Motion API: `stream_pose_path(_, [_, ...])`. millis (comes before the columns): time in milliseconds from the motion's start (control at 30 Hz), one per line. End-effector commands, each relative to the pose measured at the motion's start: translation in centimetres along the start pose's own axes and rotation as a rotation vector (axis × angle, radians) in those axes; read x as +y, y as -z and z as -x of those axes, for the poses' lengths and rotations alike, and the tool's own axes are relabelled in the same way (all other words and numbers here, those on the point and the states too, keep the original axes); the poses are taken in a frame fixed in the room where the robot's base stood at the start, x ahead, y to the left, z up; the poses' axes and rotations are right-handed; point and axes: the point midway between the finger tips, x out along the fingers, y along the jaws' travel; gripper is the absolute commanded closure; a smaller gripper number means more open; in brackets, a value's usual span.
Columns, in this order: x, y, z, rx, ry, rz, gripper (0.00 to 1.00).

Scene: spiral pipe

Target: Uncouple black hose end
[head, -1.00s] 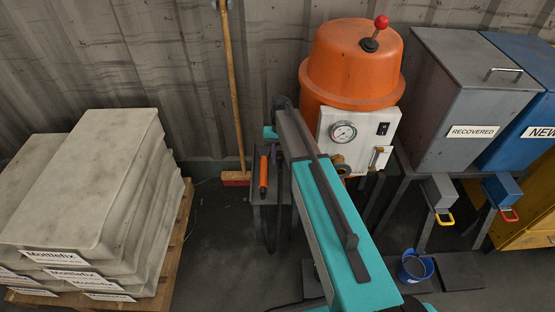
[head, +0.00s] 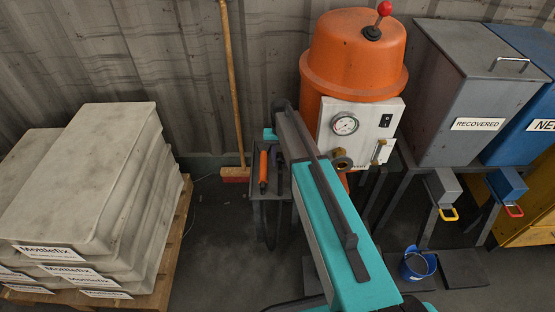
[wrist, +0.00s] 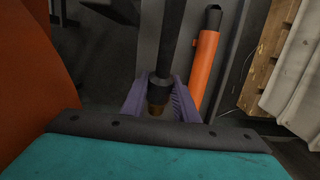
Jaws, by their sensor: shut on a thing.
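In the wrist view my gripper (wrist: 157,92) has purple fingers, one on each side of the black hose end (wrist: 163,62). It is shut on the hose end. A brass-coloured piece (wrist: 157,109) shows between the fingers, just below the black collar. I cannot tell whether the hose end and the brass piece are joined. In the head view my arm hides most of the gripper and hose end, beside a small dark stand. A brass fitting (head: 342,160) sits low on the front of the orange machine (head: 353,65), close to my arm.
An orange cylinder (head: 264,170) stands left of my gripper; it also shows in the wrist view (wrist: 204,68). A broom (head: 233,100) leans on the wall. Stacked sacks (head: 85,195) on a pallet stand left, hoppers (head: 470,110) right. A blue bucket (head: 416,265) is on the floor.

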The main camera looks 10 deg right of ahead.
Motion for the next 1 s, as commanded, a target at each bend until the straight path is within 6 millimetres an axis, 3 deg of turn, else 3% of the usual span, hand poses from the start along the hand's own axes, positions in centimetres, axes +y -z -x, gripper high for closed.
stream_pose_path(300, [0.0,0.2,-2.0,0.0,0.0,0.0,1.0])
stream_pose_path(800, [0.0,0.3,-2.3,0.0,0.0,0.001,1.0])
stream_pose_path(833, [0.0,0.3,-2.3,0.0,0.0,0.001,0.68])
stream_pose_path(933, [0.0,0.3,-2.3,0.0,0.0,0.001,0.51])
stream_pose_path(1000, [0.0,0.3,-2.3,0.0,0.0,0.001,0.51])
